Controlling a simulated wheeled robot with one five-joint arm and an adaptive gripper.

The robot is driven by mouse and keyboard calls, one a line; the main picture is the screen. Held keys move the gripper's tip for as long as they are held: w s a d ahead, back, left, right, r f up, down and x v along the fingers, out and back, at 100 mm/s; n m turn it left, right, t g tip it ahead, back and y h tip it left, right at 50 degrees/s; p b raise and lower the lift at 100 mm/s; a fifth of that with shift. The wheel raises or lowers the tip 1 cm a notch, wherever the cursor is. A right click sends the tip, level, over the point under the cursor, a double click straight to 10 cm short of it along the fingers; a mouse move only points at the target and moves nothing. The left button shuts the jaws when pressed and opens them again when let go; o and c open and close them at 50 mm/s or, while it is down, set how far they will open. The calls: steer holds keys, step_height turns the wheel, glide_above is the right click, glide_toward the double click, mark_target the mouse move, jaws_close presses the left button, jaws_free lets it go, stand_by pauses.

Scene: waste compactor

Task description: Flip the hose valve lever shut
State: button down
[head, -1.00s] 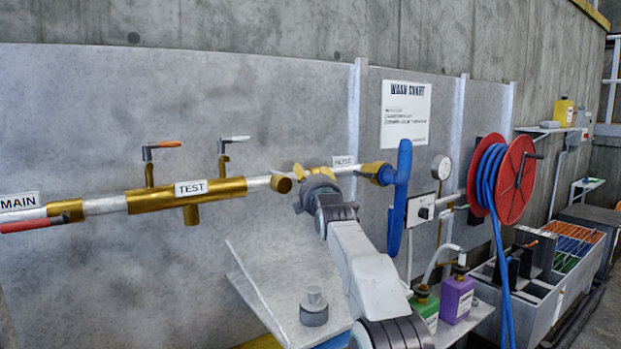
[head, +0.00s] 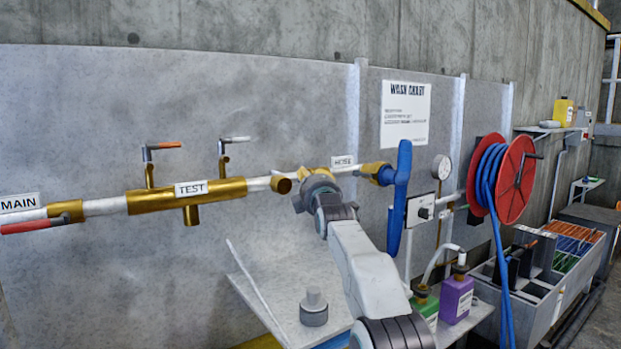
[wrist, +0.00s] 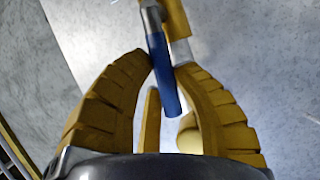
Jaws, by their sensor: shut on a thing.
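In the wrist view the blue-sleeved hose valve lever (wrist: 162,75) on its grey metal stem lies between the yellow ribbed fingers. My gripper (wrist: 165,68) is shut on it, with the fingertips at the sleeve. Part of the brass valve body (wrist: 175,18) and a pale pipe (wrist: 181,50) show behind. In the head view my gripper (head: 308,174) is at the pipe just left of the HOSE label (head: 343,161). The gripper and wrist hide the lever there, so its angle to the pipe is hard to tell.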

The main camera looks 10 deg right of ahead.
steer(key=shift+r+m+p, duration=0.4)
steer(key=shift+p, duration=0.55)
steer(key=shift+d+g+p, duration=0.1)
steer(key=shift+g+p, duration=0.2)
steer(key=shift+p, duration=0.15)
steer(key=shift+m, duration=0.3)
steer(key=shift+f, duration=0.1)
steer(key=c, duration=0.9)
jaws_free()
steer(key=shift+w, duration=0.1)
steer(key=shift+c, duration=0.2)
steer(key=s+f, duration=0.1)
steer(key=s, duration=1.1)
steer(key=shift+f, duration=0.1)
steer(key=shift+c, duration=0.5)
